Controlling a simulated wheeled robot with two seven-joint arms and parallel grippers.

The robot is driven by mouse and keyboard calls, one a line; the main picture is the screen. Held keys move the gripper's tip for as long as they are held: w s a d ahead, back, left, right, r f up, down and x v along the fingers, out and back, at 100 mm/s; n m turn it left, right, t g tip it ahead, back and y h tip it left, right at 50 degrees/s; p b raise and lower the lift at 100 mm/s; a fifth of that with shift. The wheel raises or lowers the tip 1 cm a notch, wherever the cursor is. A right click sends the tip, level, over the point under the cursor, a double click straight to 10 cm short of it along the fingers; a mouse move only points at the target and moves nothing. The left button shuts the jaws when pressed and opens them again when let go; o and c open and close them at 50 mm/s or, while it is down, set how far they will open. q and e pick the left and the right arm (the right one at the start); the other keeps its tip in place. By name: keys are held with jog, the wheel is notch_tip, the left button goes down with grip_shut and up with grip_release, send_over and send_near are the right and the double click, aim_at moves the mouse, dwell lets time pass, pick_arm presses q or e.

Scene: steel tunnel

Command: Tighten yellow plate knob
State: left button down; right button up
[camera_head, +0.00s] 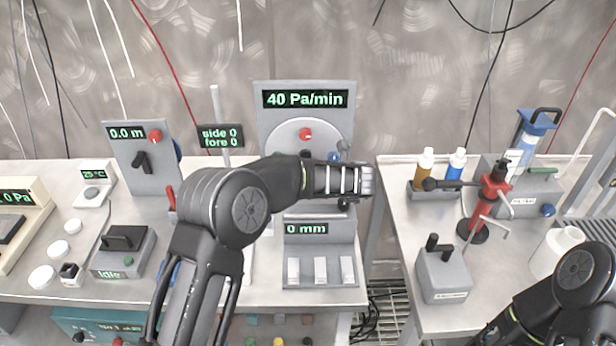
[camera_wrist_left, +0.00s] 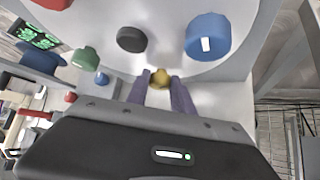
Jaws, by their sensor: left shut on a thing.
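The yellow knob (camera_wrist_left: 159,77) sits low on a pale round plate in the left wrist view. The two fingers of my left gripper (camera_wrist_left: 160,88) lie on either side of it and are shut on it. In the head view my left gripper (camera_head: 362,181) reaches across the grey panel (camera_head: 270,120), which shows "40 Pa/min". There the yellow knob is hidden behind the gripper. Around it on the plate are a blue knob (camera_wrist_left: 208,37), a black knob (camera_wrist_left: 131,39) and a green knob (camera_wrist_left: 86,59). A red knob (camera_head: 305,134) shows at the plate's top.
Below the panel stands a box reading "0 mm" (camera_head: 306,229) with pale blocks. To its left are a "0.0 m" panel (camera_head: 130,165) and an "Idle" box (camera_head: 122,251). A gap separates the right bench (camera_head: 400,180), which holds bottles and a red tool (camera_head: 484,205).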

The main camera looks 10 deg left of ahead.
dwell(0.3)
pick_arm(q)
jog(key=c, duration=1.1)
grip_release()
